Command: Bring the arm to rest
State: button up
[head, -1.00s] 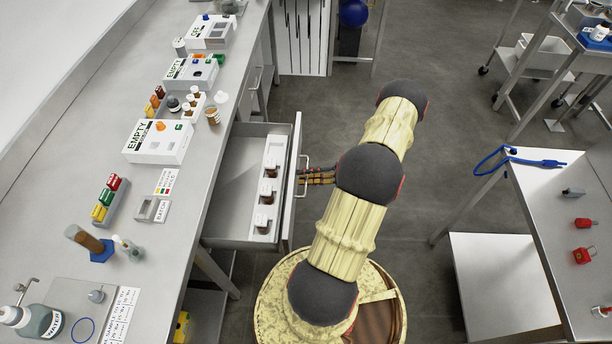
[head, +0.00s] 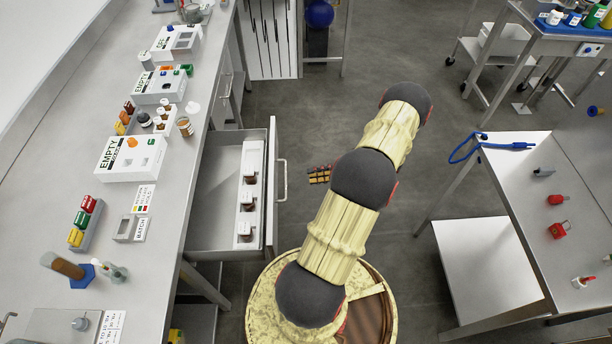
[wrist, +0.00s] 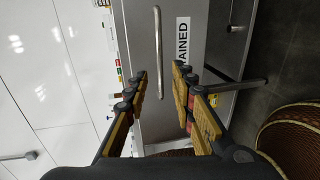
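My gripper (head: 320,174) is to the right of the open drawer's front in the head view, mostly hidden behind my arm. In the wrist view my gripper (wrist: 161,72) has its two fingers spread apart, with nothing between them. The drawer handle (head: 282,180) is a grey bar; a gap shows between it and my fingers in the head view. In the wrist view the handle (wrist: 158,50) lies ahead of the fingertips, on the drawer front (wrist: 195,60) with a label ending in "AINED". My arm (head: 350,200) stretches away from my base over the floor.
The drawer (head: 212,205) stands pulled out from the left bench (head: 160,230) and holds several brown white-capped containers. Boxes, vials and bottles stand on that bench. A right-hand table (head: 515,180) carries red items. Grey floor lies open beyond my arm.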

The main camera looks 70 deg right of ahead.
jog(key=shift+s, duration=0.2)
dwell(0.6)
jog(key=s+a+f+n+g+y, duration=0.2)
jog(key=s+a+n+g, duration=0.15)
jog(key=a+n, duration=0.65)
jog(key=w+a+r+n+g+h, duration=0.3)
jog(key=w+a+r+n, duration=0.25)
jog(key=r+n, duration=0.5)
jog(key=w+a+r+n+g+h, duration=0.2)
jog(key=w+a+r+n+g, duration=0.25)
jog(key=a+r+n, duration=0.4)
jog(key=w+a+r+n+g+h, duration=0.35)
jog(key=w+r+n, duration=0.25)
jog(key=r+n, duration=0.6)
jog(key=a+r+n+t, duration=0.2)
jog(key=a+r+n, duration=0.2)
jog(key=a, duration=0.5)
jog(key=w+a+r+n+t, duration=0.1)
jog(key=a+r+n+t, duration=0.2)
jog(key=a+r, duration=0.3)
jog(key=a+n, duration=0.1)
jog(key=a, duration=0.2)
jog(key=shift+a+n+t+y, duration=0.25)
jog(key=shift+n+t+y, duration=0.05)
jog(key=shift+t+y, duration=0.05)
